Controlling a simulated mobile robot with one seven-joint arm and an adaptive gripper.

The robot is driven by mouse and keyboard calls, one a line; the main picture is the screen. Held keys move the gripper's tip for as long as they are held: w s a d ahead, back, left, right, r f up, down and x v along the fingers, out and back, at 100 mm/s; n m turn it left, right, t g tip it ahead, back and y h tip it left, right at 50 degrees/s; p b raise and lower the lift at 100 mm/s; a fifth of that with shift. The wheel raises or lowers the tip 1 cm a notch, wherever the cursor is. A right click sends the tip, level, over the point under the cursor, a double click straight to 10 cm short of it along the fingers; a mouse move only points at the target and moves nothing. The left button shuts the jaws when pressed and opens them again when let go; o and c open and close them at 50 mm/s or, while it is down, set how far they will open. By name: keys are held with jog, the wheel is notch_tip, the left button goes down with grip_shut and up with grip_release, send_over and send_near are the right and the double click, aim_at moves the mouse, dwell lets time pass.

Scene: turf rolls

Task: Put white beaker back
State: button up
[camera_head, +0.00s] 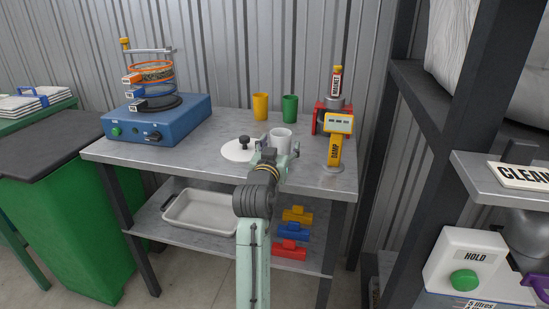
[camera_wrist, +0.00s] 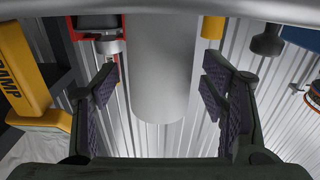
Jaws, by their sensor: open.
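The white beaker (camera_head: 281,140) is at the bench top, in front of the green cup and right of a white disc; its base is partly hidden by my arm. In the wrist view, which looks inverted, the white beaker (camera_wrist: 163,65) fills the middle. My gripper (camera_head: 276,151) is open at the beaker. In the wrist view, my gripper (camera_wrist: 160,82) has one dark padded finger on each side of the beaker, with gaps visible between pads and beaker. I cannot tell whether the beaker rests fully on the bench.
A yellow cup (camera_head: 260,106) and a green cup (camera_head: 289,108) stand behind. The white disc (camera_head: 241,150) has a black knob. A yellow DAMP gauge (camera_head: 336,145) and red device (camera_head: 324,115) stand right; a blue sieve shaker (camera_head: 160,120) stands left. The grey bench (camera_head: 205,158) is clear at front left.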

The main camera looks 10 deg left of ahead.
jog(key=s+b, duration=0.2)
jog(key=s, duration=0.9)
jog(key=shift+a, duration=0.2)
jog(key=shift+a, duration=0.1)
